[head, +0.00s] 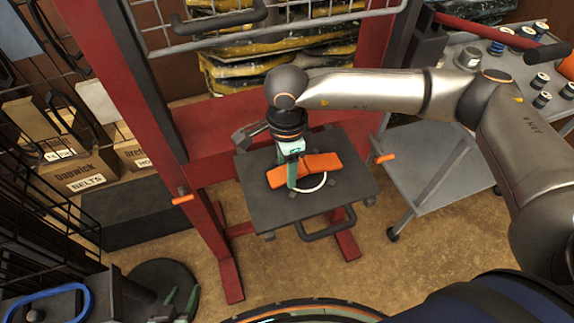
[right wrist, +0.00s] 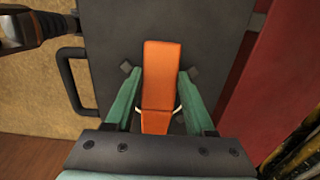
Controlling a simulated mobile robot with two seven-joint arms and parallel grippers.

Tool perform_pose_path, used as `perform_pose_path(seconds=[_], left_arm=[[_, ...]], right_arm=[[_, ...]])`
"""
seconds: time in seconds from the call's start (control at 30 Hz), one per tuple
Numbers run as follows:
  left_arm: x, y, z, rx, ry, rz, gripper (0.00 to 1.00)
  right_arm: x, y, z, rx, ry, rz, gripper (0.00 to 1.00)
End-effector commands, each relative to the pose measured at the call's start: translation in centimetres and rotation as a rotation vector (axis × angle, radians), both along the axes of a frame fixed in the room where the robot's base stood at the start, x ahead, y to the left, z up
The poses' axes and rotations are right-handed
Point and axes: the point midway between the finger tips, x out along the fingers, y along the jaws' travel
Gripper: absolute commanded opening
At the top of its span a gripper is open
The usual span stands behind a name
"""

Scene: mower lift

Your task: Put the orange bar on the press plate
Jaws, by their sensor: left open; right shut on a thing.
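The orange bar (head: 322,162) is over the middle of the dark press plate (head: 262,212), lying flat or nearly so. I cannot tell whether it touches the plate or hangs just above it. My right gripper (head: 292,178) reaches down from above and is shut on the bar. In the right wrist view the orange bar (right wrist: 162,70) sits between the two green fingers of the right gripper (right wrist: 160,90), with the press plate (right wrist: 215,50) behind it. My left gripper (head: 180,302) is open and empty at the bottom left, away from the plate.
A red press frame (head: 150,100) stands around the plate, with orange handles (head: 182,199) on its sides. A white curved piece (head: 316,184) shows beside the bar. A grey cart (head: 440,180) with spools stands right; boxes (head: 75,172) are left.

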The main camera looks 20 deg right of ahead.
Motion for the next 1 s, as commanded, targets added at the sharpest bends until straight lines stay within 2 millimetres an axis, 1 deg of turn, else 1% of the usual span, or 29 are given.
perform_pose_path(seconds=[0.17,0.2,0.43,0.53,0.6,0.67,1.0], left_arm=[[0.1,0.0,-0.7,0.000,-0.001,0.000,0.50],[0.1,0.0,-0.5,0.000,-0.001,0.000,0.50],[0.1,0.0,-0.4,0.000,-0.001,0.000,0.50],[0.1,0.0,0.0,0.000,-0.001,0.000,0.50],[0.1,0.0,0.6,0.000,-0.001,0.000,0.50],[0.1,0.0,0.1,-0.001,-0.004,0.000,0.50],[0.1,0.0,-0.7,-0.001,-0.003,0.000,0.50]], right_arm=[[0.1,0.0,-0.5,0.001,-0.002,0.000,0.00],[0.0,0.0,-0.4,0.000,0.001,0.000,0.59],[0.0,-0.1,-0.4,-0.001,0.001,0.000,0.84],[0.0,-0.1,0.0,-0.002,0.002,-0.001,0.84],[0.0,-0.1,0.6,-0.002,0.002,-0.001,0.84],[0.1,0.0,1.3,0.000,-0.003,0.000,0.84],[0.1,0.0,8.7,0.001,-0.005,0.000,0.84]])
